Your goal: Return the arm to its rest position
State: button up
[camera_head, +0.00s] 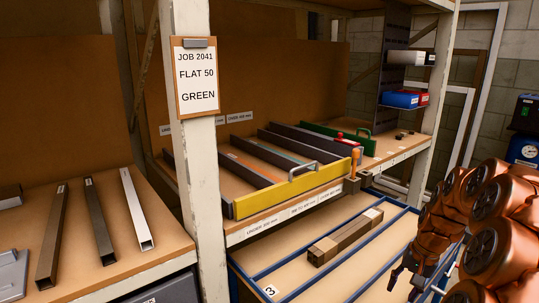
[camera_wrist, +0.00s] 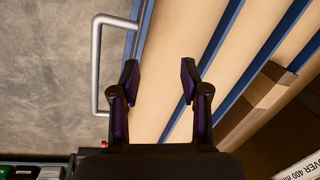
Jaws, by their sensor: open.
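My arm, in copper-coloured segments, comes in from the right of the head view. My gripper (camera_head: 405,277) hangs above the right part of the blue-railed drawer (camera_head: 291,267). In the wrist view my gripper (camera_wrist: 157,75) is open, with nothing between its fingers. Below it are the drawer's pale boards, blue rails and front edge. A brown bar (camera_head: 338,240) with a pale label lies in the drawer, left of my gripper and apart from it. The bar also shows at the right of the wrist view (camera_wrist: 258,98).
A metal drawer handle (camera_wrist: 97,65) stands out over the grey floor. Above the drawer is a shelf with a yellow-fronted rack (camera_head: 291,190). A white upright post (camera_head: 203,160) carries a job clipboard (camera_head: 197,80). Metal bars lie on the left bench (camera_head: 105,258).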

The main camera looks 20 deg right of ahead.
jog(key=s+a+r+n+g, duration=0.1)
jog(key=s+a+r+n, duration=0.15)
jog(key=a, duration=0.75)
jog(key=s+a+r+n+g, duration=0.1)
jog(key=a+n, duration=0.2)
jog(key=a, duration=0.6)
jog(key=s+a+n+g+h, duration=0.2)
jog(key=s+a+n, duration=0.2)
jog(key=s+a, duration=1)
notch_tip(320, 180, up, 25)
jog(key=s+d+t+p, duration=0.1)
jog(key=s+p, duration=0.1)
jog(key=p, duration=2.2)
jog(key=shift+s+d+r, duration=0.15)
jog(key=shift+s+d, duration=0.2)
